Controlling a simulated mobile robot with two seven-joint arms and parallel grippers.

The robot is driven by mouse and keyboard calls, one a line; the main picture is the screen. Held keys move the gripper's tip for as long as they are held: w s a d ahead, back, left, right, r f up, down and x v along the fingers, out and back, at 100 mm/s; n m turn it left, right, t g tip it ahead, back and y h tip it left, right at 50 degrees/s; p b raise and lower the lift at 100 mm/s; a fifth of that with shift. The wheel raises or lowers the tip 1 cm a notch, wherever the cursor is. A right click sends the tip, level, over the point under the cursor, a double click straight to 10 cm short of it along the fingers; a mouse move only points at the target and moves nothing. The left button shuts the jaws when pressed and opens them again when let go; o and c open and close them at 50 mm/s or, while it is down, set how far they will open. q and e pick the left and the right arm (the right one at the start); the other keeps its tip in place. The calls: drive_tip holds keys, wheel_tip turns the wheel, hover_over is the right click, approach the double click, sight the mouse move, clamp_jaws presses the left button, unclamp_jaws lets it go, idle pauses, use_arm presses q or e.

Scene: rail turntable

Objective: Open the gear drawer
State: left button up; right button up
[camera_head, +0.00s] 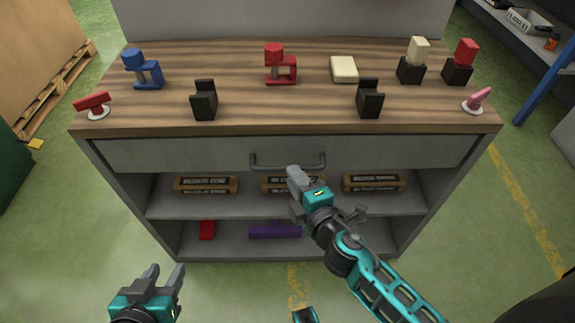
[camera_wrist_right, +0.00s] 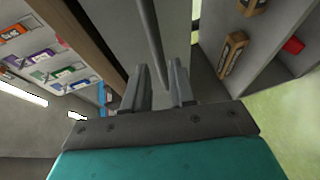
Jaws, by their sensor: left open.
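The drawer (camera_head: 200,153) is a wide grey front under the wooden worktop, and it looks closed, flush with the cabinet. Its dark bar handle (camera_head: 262,167) is at the middle of the front; the bar also shows in the right wrist view (camera_wrist_right: 149,35). My right gripper (camera_head: 296,176) is at the right half of the handle. In the wrist view its fingers (camera_wrist_right: 162,80) are apart, with the bar running down toward the gap between them; contact cannot be told. My left gripper (camera_head: 167,276) is open and empty, low in front of the cabinet at the left.
The wooden worktop (camera_head: 230,115) carries blue and red machine-like parts, black holders, a cream block and red and pink pieces. Open shelves below hold labelled wooden boxes (camera_head: 372,183), a red item (camera_head: 207,230) and a purple item (camera_head: 274,230). The floor in front is clear.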

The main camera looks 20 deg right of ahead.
drive_tip(key=shift+x, duration=2.35)
drive_tip(key=shift+c, duration=0.4)
clamp_jaws()
